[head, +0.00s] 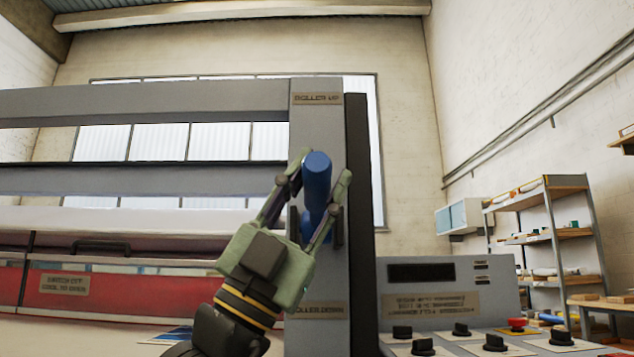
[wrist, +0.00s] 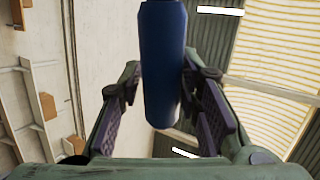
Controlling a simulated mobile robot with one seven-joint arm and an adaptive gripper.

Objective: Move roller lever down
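The roller lever (head: 317,172) has a blue cylindrical handle. It sits on the grey upright post (head: 315,125) of the laminator, between the "ROLLER UP" label (head: 316,98) above and the "ROLLER DOWN" label (head: 318,311) below. My gripper (head: 321,180) reaches up from below with one finger on each side of the handle. In the wrist view the blue handle (wrist: 164,65) hangs between the two fingers of my gripper (wrist: 160,72). The fingers are apart, with gaps beside the handle; contact at the fingertips is hard to judge. The lever's base is partly hidden by my gripper.
A control panel (head: 450,287) with black knobs and a red button (head: 516,324) stands right of the post. The laminator's red cover (head: 140,280) and grey crossbars (head: 150,102) extend left. Shelves (head: 550,210) stand along the right wall. Space above the handle looks clear.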

